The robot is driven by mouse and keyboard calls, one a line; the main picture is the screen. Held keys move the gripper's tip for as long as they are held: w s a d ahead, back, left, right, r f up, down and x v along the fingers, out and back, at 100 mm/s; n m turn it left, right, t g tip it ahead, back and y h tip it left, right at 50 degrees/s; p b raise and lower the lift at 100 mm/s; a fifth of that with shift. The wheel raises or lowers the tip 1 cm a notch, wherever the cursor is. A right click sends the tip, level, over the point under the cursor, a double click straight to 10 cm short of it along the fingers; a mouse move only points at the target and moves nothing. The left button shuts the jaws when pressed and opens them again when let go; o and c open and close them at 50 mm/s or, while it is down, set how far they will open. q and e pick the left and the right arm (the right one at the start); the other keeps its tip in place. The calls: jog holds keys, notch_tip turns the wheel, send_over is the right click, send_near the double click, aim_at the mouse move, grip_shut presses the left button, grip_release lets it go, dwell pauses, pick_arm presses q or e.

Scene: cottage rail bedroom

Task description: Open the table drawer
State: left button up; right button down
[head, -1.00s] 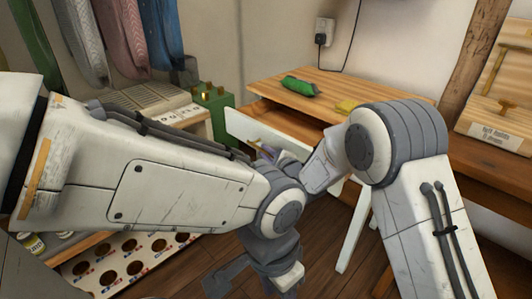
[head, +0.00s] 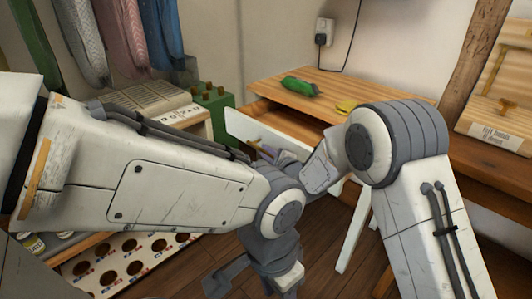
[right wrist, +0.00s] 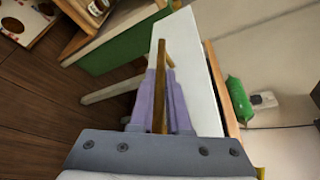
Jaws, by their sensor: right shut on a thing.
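The wooden table (head: 365,88) stands against the wall. Its drawer has a white front (head: 236,122) that stands out from under the tabletop, with a gap behind it, so the drawer is partly open. The white front also shows in the right wrist view (right wrist: 200,90). My right gripper (right wrist: 163,78) is shut on the brass-coloured bar handle (right wrist: 160,100) of the drawer, its pale purple fingers on either side. In the head view the right gripper (head: 266,152) is partly hidden behind my left arm. My left gripper points down at the bottom; its fingers are unclear.
A green bottle-like thing (head: 300,86) and a small yellow thing (head: 346,106) lie on the tabletop. A green crate (head: 213,108) stands left of the drawer, near a keyboard-like device (head: 150,100). A white table leg (head: 352,228) stands on the wooden floor.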

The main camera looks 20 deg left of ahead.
dwell(0.4)
jog(key=s+a, duration=0.5)
jog(key=s, duration=0.3)
jog(key=shift+s, duration=0.25)
jog(key=c, duration=0.9)
grip_release()
jog(key=shift+d, duration=0.1)
jog(key=p+v, duration=0.1)
jog(key=v, duration=0.9)
jog(key=shift+s+d, duration=0.15)
jog(key=shift+s, duration=0.05)
